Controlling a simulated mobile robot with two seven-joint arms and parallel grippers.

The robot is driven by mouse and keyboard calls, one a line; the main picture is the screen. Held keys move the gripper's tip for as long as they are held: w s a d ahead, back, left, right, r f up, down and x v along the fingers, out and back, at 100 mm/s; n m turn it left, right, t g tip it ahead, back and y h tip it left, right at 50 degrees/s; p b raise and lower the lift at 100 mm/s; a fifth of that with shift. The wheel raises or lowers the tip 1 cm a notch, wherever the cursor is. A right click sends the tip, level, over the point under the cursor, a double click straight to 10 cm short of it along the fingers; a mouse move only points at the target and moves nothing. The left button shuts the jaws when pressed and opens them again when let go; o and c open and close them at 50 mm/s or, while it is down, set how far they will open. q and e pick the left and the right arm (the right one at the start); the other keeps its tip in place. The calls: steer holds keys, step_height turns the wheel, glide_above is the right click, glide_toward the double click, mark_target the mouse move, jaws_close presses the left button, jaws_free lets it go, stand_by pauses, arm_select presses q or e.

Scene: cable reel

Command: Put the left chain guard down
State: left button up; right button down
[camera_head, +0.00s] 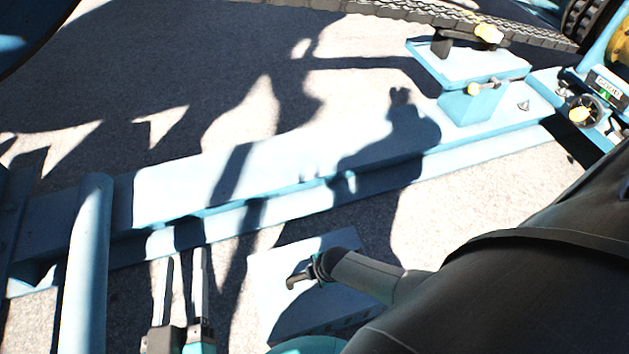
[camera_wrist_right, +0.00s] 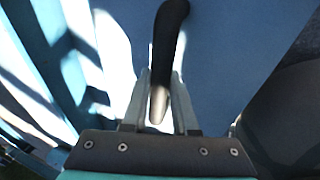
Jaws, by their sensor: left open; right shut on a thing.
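A pale blue flat panel (camera_head: 275,275), which looks like the chain guard, is at the bottom middle of the head view, partly behind my right arm. In the right wrist view the blue panel (camera_wrist_right: 225,50) fills the middle. My right gripper (camera_wrist_right: 160,85) is shut on a dark curved handle (camera_wrist_right: 171,30) in front of that panel. Whether the panel rests on the ground is unclear. My left gripper (camera_head: 182,258) is open and empty, with its fingers parallel, left of the panel. The right gripper's fingers are hidden in the head view.
A long light-blue beam (camera_head: 285,170) crosses the ground, with a raised blue stand (camera_head: 470,80) at its right end. A dark chain (camera_head: 400,12) runs along the top. A blue post (camera_head: 84,260) stands left of my left gripper. Bare grey ground (camera_head: 480,205) shows right of the beam's middle.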

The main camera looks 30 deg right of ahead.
steer(key=shift+w, duration=0.15)
steer(key=c, duration=1.2)
jaws_free()
steer(key=shift+f, duration=0.1)
steer(key=o, duration=0.5)
steer(key=shift+s, duration=0.2)
